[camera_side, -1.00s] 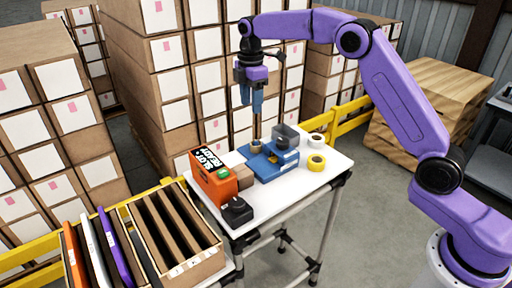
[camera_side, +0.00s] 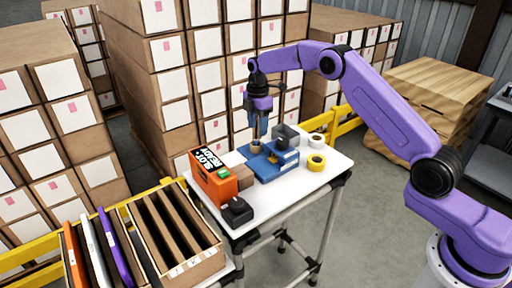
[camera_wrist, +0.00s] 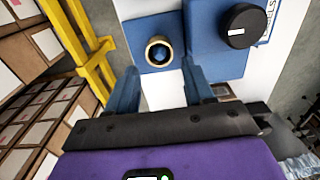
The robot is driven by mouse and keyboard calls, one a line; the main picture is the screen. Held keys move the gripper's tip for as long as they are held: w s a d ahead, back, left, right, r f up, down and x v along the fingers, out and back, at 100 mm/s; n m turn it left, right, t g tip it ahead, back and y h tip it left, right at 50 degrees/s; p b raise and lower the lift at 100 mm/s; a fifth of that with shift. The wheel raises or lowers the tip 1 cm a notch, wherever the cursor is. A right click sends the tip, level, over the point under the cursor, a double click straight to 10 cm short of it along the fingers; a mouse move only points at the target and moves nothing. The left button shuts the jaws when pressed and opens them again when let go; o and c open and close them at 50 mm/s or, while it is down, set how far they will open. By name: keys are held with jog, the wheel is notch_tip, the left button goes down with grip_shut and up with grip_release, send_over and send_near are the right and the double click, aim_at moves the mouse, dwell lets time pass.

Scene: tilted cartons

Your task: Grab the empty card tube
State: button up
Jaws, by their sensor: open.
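A short tan card tube (camera_side: 256,148) stands upright at the back left of a blue fixture (camera_side: 278,172) on the white table. In the wrist view the tube (camera_wrist: 150,43) shows end-on as a tan ring with a dark blue inside, set on a blue block. My gripper (camera_side: 257,132) points down above the tube, with its blue fingers apart. In the wrist view the gripper's fingers (camera_wrist: 160,72) are open and empty, one on either side of the line to the tube. The exact height gap to the tube is hard to tell.
An orange box (camera_side: 212,180) and a black device (camera_side: 237,211) stand on the table's left. A black knob (camera_wrist: 240,25) rises beside the tube. A yellow rail (camera_wrist: 82,45) runs behind the table.

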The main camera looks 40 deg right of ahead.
aim_at(258, 142)
jog(key=shift+w+d+f, duration=0.1)
jog(key=shift+f, duration=3.6)
jog(key=c, duration=0.7)
